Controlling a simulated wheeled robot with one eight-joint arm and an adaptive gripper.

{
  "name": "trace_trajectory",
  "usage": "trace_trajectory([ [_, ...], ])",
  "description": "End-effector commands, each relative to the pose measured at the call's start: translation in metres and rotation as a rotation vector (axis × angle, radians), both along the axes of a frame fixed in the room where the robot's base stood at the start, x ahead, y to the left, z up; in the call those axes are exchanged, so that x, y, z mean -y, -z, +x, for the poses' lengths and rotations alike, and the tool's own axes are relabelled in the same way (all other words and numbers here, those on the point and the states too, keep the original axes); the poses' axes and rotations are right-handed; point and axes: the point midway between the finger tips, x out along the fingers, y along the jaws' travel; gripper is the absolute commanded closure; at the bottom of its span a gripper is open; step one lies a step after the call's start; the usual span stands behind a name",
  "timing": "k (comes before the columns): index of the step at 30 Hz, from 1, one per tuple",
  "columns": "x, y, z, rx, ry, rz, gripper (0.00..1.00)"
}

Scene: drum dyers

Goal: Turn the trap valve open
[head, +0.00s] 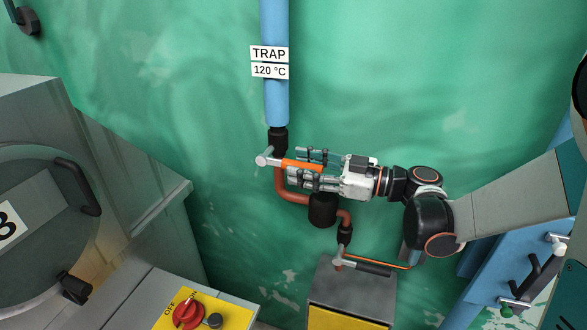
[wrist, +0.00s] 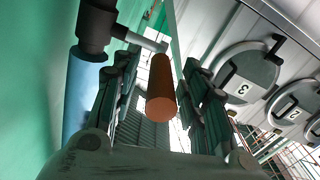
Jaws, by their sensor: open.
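The trap valve has an orange handle (head: 302,165) on a grey stem (head: 264,158), below the blue pipe (head: 275,80) labelled TRAP, 120 °C. The handle points to the right, across the pipe, in the head view. My gripper (head: 308,168) is open, with its fingers on either side of the handle. In the wrist view the handle (wrist: 161,92) lies between the two open fingers (wrist: 160,100), with a gap visible on the right; contact on the left cannot be told.
A brown pipe (head: 290,195) bends below the valve past a black trap body (head: 322,210). A second lever (head: 372,268) sits lower, above a grey box (head: 330,285). A yellow panel with a red OFF switch (head: 188,316) and grey machines stand left.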

Motion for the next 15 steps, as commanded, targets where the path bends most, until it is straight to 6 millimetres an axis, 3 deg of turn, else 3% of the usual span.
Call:
trace_trajectory([
  [6, -0.021, 0.001, 0.007, 0.0, -0.001, 0.0, 0.6],
  [15, -0.024, 0.0, 0.009, 0.0, 0.0, 0.0, 0.6],
])
